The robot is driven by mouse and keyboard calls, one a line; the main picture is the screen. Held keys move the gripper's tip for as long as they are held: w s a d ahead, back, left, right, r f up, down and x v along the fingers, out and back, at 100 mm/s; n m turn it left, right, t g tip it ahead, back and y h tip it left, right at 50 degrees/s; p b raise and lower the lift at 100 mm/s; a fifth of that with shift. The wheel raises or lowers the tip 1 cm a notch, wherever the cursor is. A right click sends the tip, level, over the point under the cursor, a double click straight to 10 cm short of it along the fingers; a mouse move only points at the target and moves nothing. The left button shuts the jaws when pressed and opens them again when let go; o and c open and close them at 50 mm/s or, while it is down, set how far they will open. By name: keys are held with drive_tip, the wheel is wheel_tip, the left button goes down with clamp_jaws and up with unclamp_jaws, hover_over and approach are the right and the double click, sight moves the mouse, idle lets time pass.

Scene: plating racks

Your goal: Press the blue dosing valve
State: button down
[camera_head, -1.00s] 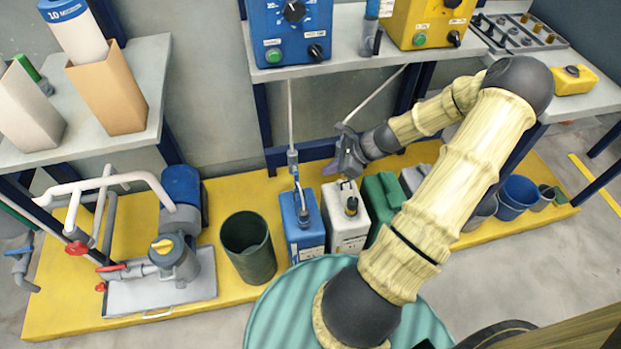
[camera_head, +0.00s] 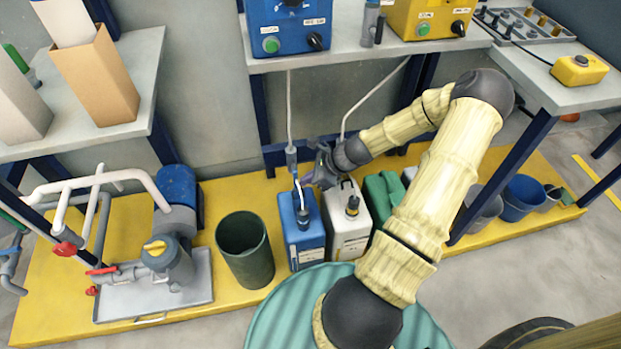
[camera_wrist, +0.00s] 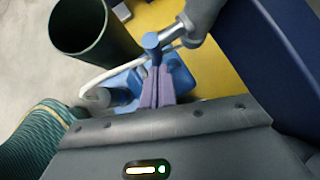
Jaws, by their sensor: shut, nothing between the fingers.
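The blue dosing valve shows in the wrist view as a small round blue knob (camera_wrist: 151,41) on a grey pipe fitting (camera_wrist: 195,22). My gripper (camera_wrist: 155,70) is shut, its two purple fingers together and empty. In that view the fingertips lie just below the knob; I cannot tell whether they touch it. In the head view my gripper (camera_head: 305,181) is beside the vertical grey line above the blue canister (camera_head: 302,236). The blue knob is too small to make out clearly there.
A white canister (camera_head: 347,230) and a green one (camera_head: 381,195) stand right of the blue canister. A dark green bin (camera_head: 244,262) stands to its left. A shelf with a blue control box (camera_head: 290,38) is above. A white hose (camera_wrist: 105,75) curves near the fingers.

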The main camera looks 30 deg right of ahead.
drive_tip(key=shift+y+p, duration=0.4)
drive_tip(key=shift+p, duration=0.05)
drive_tip(key=shift+a+f+t+y, duration=0.15)
drive_tip(key=shift+t+y, duration=0.15)
drive_tip(key=shift+p, duration=0.3)
drive_tip(key=p+v, duration=0.9)
drive_tip(key=v, duration=0.1)
drive_tip(key=shift+w+a, duration=0.1)
idle(0.5)
